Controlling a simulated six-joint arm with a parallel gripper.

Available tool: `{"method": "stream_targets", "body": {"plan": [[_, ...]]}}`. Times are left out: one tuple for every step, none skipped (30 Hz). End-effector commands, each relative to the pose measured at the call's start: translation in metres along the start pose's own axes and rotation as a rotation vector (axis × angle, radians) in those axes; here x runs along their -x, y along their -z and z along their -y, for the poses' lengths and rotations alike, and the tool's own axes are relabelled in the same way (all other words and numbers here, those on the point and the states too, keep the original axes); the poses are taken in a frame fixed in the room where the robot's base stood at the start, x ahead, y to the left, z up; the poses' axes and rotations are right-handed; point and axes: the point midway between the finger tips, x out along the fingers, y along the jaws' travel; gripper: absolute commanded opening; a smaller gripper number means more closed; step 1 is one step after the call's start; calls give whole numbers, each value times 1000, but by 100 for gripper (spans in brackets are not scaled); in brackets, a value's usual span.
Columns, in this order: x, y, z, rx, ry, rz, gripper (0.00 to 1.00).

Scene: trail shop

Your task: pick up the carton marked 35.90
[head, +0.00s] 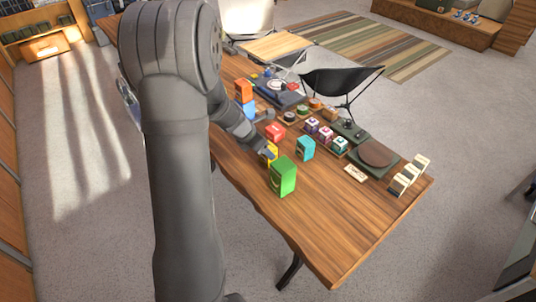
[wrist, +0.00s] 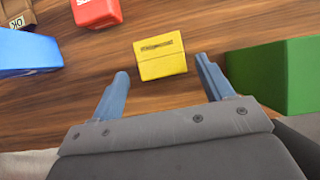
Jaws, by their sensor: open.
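Several cartons stand on the wooden table; I cannot read 35.90 on any of them. A yellow carton (wrist: 160,62) lies just ahead of and between my fingertips in the wrist view. It is partly hidden behind my gripper (head: 263,148) in the head view (head: 271,151). My gripper (wrist: 162,70) is open, with nothing held. A green carton (head: 283,176) stands nearest the front edge, close to my right finger in the wrist view (wrist: 275,75). A teal carton (head: 306,148) and a red carton (head: 275,132) stand behind; the red one also shows in the wrist view (wrist: 97,12).
Blue (head: 249,110) and orange (head: 244,91) cartons stand farther left. Small patterned boxes (head: 326,134), a dark round-topped board (head: 378,155) and cards (head: 404,180) are at the right. The table's front right (head: 345,225) is clear. A black chair (head: 340,82) stands behind.

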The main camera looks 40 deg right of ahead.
Motion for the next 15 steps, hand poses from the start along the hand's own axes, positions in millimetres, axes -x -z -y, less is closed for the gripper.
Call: {"method": "stream_targets", "body": {"plan": [[-4,0,0,0,0,-1,73],[-6,0,0,0,0,-1,73],[-7,0,0,-1,-1,-1,73],[-8,0,0,-1,-1,-1,73],[-10,0,0,-2,-1,-1,73],[-13,-1,1,-2,0,-1,73],[-17,-2,1,-2,1,-1,73],[-21,-3,2,-2,2,-2,73],[-27,-4,4,-2,2,-2,73],[-32,-5,4,-2,1,-2,73],[-37,-6,5,-2,2,-2,73],[-42,-7,5,-2,2,-2,73],[-46,-7,4,-1,1,-2,73],[-49,-7,4,0,1,-2,73],[-53,-7,4,0,0,-2,73]]}}
